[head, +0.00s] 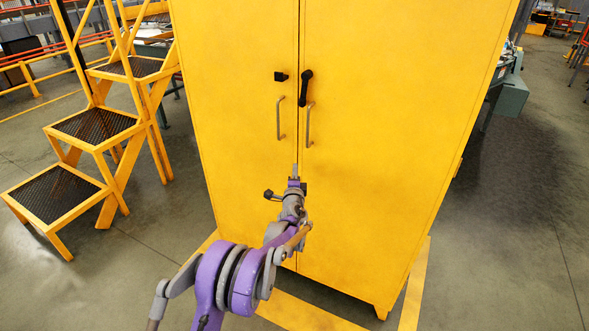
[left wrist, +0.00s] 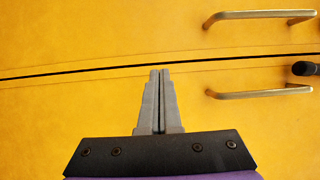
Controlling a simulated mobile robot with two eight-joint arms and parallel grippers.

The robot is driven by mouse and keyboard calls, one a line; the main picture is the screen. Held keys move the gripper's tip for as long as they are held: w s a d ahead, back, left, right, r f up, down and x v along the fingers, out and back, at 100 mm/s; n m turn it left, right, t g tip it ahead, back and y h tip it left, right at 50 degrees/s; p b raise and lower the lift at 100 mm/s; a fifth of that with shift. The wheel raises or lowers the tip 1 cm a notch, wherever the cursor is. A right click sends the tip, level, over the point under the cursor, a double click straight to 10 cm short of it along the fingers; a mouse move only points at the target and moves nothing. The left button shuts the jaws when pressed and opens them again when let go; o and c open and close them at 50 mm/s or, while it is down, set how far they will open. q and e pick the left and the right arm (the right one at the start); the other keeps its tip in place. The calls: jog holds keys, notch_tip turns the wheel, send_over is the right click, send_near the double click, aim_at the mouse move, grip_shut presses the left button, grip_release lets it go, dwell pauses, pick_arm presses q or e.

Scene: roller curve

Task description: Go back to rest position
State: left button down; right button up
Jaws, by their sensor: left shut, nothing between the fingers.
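My left gripper (head: 295,172) is in front of the yellow cabinet (head: 380,130), below its two door handles. In the left wrist view its fingers (left wrist: 160,75) are together, with nothing between them. The fingertips appear near the seam between the doors; whether they touch the door cannot be told. The cabinet doors are shut. The left door handle (head: 279,118) and right door handle (head: 309,125) are metal bars, apart from the gripper. A black lever (head: 305,88) sits above the right handle. My right gripper is not in view.
Yellow steps (head: 100,125) with dark mesh treads stand left of the cabinet. Yellow floor tape (head: 415,285) runs around the cabinet base. The grey floor (head: 500,230) to the right is clear. A grey-green machine (head: 511,95) stands behind on the right.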

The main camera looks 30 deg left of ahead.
pick_arm(q)
jog(key=s+a, duration=0.6)
jog(key=a, duration=0.1)
jog(key=s+d+r+n+g+y+p, duration=0.25)
jog(key=s+r+n, duration=0.25)
jog(key=s+r, duration=0.25)
jog(key=s+d+r+n+g+y+p, duration=0.1)
jog(key=s+d+r+n+g, duration=0.1)
jog(key=s+d+r+n, duration=0.5)
jog(key=s+d+f+g+h, duration=0.2)
jog(key=s+d, duration=0.4)
jog(key=s, duration=0.3)
jog(key=s+d+f+g+h+p, duration=0.1)
jog(key=s+d+f+h, duration=0.4)
jog(key=s, duration=0.5)
jog(key=s+d+f+n+g+h+p, duration=0.1)
jog(key=s+d+f+g+h, duration=0.2)
jog(key=s+d, duration=0.4)
jog(key=s+f+h, duration=0.1)
jog(key=s, duration=0.1)
jog(key=shift+s+d+f+g, duration=0.3)
jog(key=shift+s+g, duration=0.05)
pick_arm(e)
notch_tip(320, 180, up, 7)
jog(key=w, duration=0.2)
